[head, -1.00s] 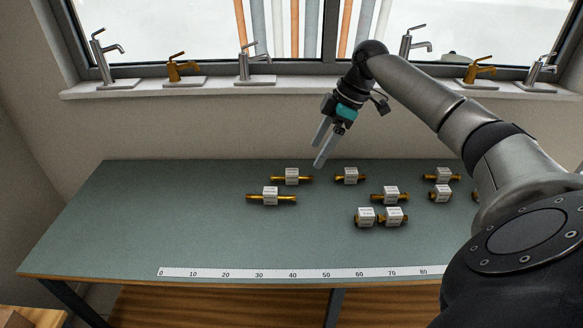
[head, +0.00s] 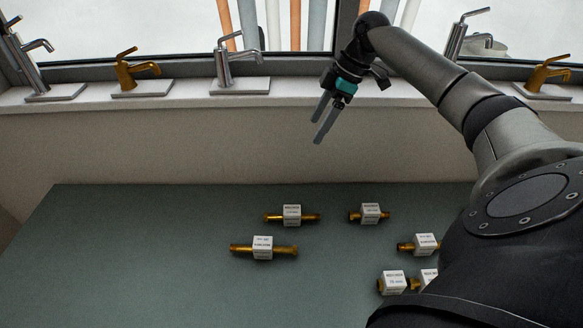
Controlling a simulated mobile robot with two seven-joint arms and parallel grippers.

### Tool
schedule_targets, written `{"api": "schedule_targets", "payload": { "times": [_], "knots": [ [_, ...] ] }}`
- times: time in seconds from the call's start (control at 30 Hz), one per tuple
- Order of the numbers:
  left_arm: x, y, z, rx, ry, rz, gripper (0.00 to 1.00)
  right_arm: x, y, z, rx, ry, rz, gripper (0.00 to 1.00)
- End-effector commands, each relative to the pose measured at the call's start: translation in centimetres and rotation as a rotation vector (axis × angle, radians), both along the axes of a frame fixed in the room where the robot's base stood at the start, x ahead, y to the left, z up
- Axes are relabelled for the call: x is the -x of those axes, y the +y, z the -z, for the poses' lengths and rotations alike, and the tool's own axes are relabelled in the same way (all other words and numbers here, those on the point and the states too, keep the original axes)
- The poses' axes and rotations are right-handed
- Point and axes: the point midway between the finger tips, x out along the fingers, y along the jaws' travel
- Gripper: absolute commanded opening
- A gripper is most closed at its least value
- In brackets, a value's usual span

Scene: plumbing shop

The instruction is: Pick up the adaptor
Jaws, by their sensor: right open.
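Several brass fittings with white printed labels lie on the green-grey table (head: 130,260). Their print is too small to tell which is the adaptor. Two longer ones lie at the left: a front one (head: 284,250) and one behind it (head: 308,217). A shorter one (head: 355,215) lies right of these. Others lie nearer the front right: one fitting (head: 405,247), and a pair with one label (head: 393,283) beside another partly hidden by my arm. My right gripper (head: 321,123) is open and empty, pointing down, above and behind the fittings. My left gripper is out of view.
A windowsill (head: 160,102) runs behind the table with several taps, such as a chrome tap (head: 225,65) and a brass tap (head: 130,72). The left part of the table is bare. My right arm covers the table's right side.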

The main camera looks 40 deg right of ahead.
Motion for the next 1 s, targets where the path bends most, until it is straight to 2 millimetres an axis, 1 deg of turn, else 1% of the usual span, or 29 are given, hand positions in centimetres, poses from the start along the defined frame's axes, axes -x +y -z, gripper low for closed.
{"api": "schedule_targets", "payload": {
  "times": [0.03,0.17,0.3,0.5,0.6,0.7,0.8,0.93,1.0],
  "knots": [
    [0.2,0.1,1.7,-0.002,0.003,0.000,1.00,0.0,0.0,1.7,0.000,0.000,0.000,0.88],
    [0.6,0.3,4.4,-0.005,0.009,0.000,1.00,0.0,0.0,4.3,0.000,0.000,0.000,0.88],
    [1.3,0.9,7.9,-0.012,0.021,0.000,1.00,0.0,0.0,7.9,0.000,0.000,0.000,0.88],
    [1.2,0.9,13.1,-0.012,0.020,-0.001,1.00,0.1,0.0,13.0,0.000,0.000,0.000,0.88],
    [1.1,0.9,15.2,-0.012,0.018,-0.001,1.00,0.1,0.0,15.1,0.000,0.000,0.000,0.88],
    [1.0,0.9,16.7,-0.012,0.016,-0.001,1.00,0.1,0.0,16.6,0.001,-0.001,0.000,0.88],
    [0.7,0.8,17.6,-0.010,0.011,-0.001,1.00,0.1,0.0,17.5,0.001,-0.001,0.000,0.88],
    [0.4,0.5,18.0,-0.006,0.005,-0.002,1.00,0.0,0.1,18.2,0.000,0.000,0.000,0.88],
    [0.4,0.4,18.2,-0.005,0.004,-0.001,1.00,-0.1,0.3,18.8,-0.001,0.001,-0.001,0.88]
  ]
}}
